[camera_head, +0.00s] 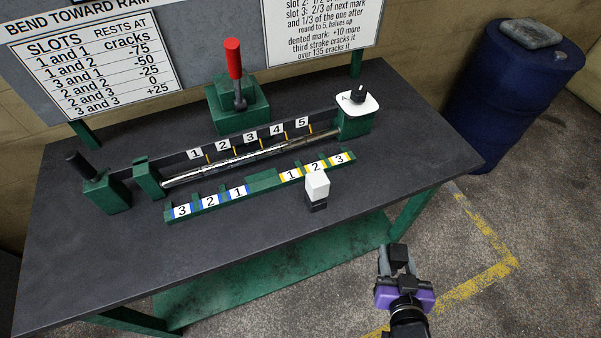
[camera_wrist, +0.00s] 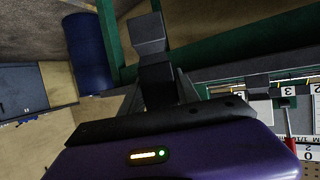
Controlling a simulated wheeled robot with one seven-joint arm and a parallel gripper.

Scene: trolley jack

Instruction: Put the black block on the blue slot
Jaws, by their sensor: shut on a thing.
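My gripper (camera_head: 398,262) is away from the bench, in front of its right front edge. It is shut on a dark block (camera_wrist: 150,48), which blends with the dark fingers. The blue slots (camera_head: 210,202), labelled 3, 2 and 1, are on the left half of a green rail on the bench, well to the left of my gripper.
Yellow slots (camera_head: 315,167) fill the rail's right half. Behind it a metal bar (camera_head: 250,156) lies along numbered marks, before a red-handled press (camera_head: 234,60). A black knob (camera_head: 80,166) stands at left and a white dial (camera_head: 358,104) at right. A blue barrel (camera_head: 510,90) stands beyond the bench.

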